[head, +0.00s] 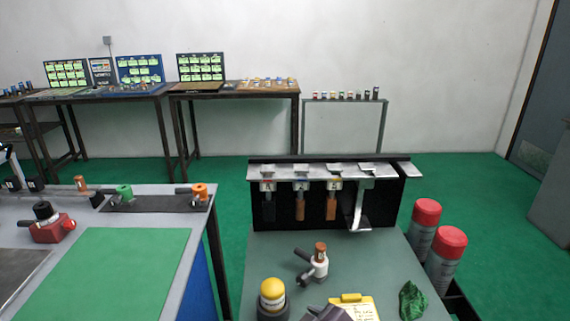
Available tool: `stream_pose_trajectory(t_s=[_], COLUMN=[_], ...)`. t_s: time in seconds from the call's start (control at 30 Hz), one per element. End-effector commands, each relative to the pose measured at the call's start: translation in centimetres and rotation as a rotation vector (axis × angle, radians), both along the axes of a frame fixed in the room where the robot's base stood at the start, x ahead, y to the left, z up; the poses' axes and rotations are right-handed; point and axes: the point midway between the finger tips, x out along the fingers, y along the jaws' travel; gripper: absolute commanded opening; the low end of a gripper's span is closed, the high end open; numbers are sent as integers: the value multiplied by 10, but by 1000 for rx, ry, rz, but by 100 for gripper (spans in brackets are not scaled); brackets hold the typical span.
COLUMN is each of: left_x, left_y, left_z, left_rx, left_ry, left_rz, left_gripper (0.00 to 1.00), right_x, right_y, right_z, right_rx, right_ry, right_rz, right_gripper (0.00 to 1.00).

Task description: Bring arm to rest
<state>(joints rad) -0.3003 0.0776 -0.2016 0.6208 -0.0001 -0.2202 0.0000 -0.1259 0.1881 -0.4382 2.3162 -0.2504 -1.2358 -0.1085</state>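No gripper of mine can be made out in the head view. A dark grey angular piece (328,313) juts in at the bottom edge, and I cannot tell whether it is part of my arm or a loose object. On the grey-green bench (385,262) stands a small white device with a copper-coloured top and a dark side handle (319,262). A yellow-domed part on a dark base (272,296) is to its lower left. A yellow clipboard-like item (353,306) and a crumpled green cloth (411,300) lie near the front.
A dark rack (285,212) with hanging tools stands at the bench's back. Red-capped spray cans (447,250) stand at its right. The left table holds a green mat (120,275), a red device (47,228) and clamps (124,194). Green floor is clear at right.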

Motion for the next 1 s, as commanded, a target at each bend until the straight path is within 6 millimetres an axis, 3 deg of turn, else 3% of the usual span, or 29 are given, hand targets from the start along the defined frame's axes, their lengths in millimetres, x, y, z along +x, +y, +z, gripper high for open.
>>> stream_pose_trajectory(t_s=[0.03,0.1,0.2,0.53,0.77,1.0], left_x=[0,1,1,1,1,1], left_y=[0,1,1,3,3,3], left_z=[0,0,0,0,2,5], left_rx=[1,1,1,4,4,4], left_ry=[0,-1,-1,-1,-1,-1], left_rz=[0,1,1,1,2,1], left_gripper=[45,45,45,45,45,45], right_x=[-12,-26,-48,-123,-109,-106], right_y=[-25,-54,-87,-162,-160,-158], right_z=[-18,-36,-56,-96,-158,-246], right_rx=[14,24,31,26,15,1], right_ry=[91,192,308,595,621,653], right_rz=[-95,-211,-342,-665,-668,-663], right_gripper=[62,62,62,62,62,62])
